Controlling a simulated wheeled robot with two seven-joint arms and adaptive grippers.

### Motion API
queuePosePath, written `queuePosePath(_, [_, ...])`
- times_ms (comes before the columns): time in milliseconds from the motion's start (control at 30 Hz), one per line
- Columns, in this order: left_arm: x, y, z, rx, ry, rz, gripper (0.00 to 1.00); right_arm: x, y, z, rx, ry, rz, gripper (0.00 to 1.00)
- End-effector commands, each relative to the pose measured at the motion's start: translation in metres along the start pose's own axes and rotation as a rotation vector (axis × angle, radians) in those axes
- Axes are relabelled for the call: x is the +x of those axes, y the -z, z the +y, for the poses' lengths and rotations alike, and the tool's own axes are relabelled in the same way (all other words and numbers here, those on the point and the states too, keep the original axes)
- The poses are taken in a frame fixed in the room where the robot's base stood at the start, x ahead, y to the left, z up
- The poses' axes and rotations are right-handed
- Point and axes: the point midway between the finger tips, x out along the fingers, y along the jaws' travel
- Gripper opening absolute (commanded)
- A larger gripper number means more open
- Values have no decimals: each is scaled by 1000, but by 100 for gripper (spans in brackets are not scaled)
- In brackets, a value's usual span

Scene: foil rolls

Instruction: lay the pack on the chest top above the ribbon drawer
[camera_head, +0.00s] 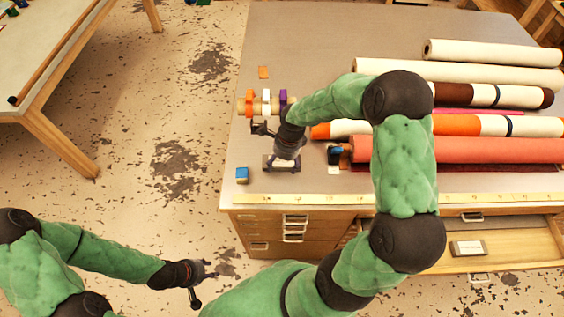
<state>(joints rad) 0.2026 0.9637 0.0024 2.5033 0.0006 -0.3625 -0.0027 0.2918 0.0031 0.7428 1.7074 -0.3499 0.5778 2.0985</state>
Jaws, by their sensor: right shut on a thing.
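My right gripper (281,156) reaches over the left part of the chest top (325,40), pointing down. It is shut on a small flat dark-and-pale thing (293,167), which looks like the pack. The gripper covers much of it, and I cannot tell whether it touches the top. The chest (330,222) has several small drawers (294,228) at the left front; I cannot read which is the ribbon drawer. My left gripper (203,283) is open and empty, low over the floor left of the chest.
Ribbon rolls (266,103) stand behind my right gripper. A blue block (242,174) lies near the front left corner. Long rolls (480,150) fill the right side. A wide drawer (510,254) stands open with a flat box (468,248) inside. A yellow strip (300,199) runs along the front edge.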

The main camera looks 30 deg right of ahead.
Motion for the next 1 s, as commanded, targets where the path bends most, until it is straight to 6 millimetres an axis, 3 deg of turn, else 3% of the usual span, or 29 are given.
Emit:
queuePosePath(67, [3,0,-1,0,0,0,39,3,0,0,0,0,0,38])
queuePosePath(100, [3,0,-1,0,0,0,39,4,0,0,0,-1,0,79])
queuePosePath(167, [3,0,-1,0,0,0,39,3,0,0,0,-1,0,96])
queuePosePath(200, [2,0,-1,0,0,0,39,3,0,0,0,0,0,100])
queuePosePath(667, [-2,0,1,0,0,0,39,-2,0,0,0,0,0,100])
queuePosePath(1000, [-9,0,3,0,0,0,39,-64,-1,-1,0,5,-2,100])
